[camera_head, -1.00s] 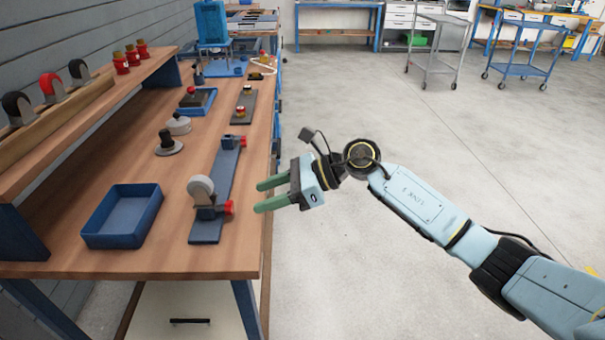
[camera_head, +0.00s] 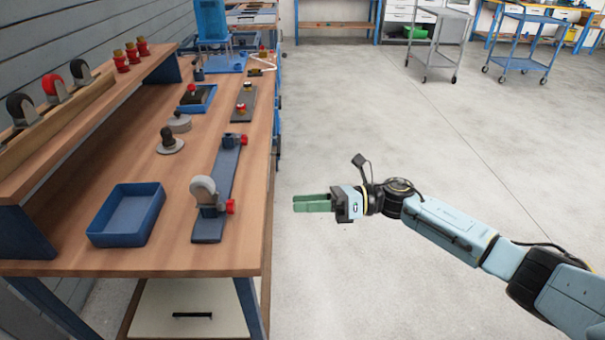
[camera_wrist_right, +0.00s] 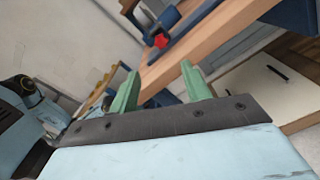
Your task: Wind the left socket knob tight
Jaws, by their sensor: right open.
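A dark blue-grey rail (camera_head: 224,176) lies on the bench with a socket at each end. The near socket has a red knob (camera_head: 230,206) on its right side and a pale caster wheel (camera_head: 203,188) standing in it. The far socket has a red knob (camera_head: 243,139) and no wheel. Which one counts as left I cannot tell. My right gripper (camera_head: 297,203) is open and empty, in the air right of the bench edge, apart from the near knob. In the wrist view its green fingers (camera_wrist_right: 158,78) stand apart, with a red star knob (camera_wrist_right: 161,41) beyond them. My left gripper is not in view.
A blue tray (camera_head: 126,236) stands left of the rail. Casters (camera_head: 53,88) and red-based parts (camera_head: 131,53) sit on the raised shelf. The wooden bench edge (camera_head: 268,190) lies between rail and gripper. The floor on the right is open around my arm.

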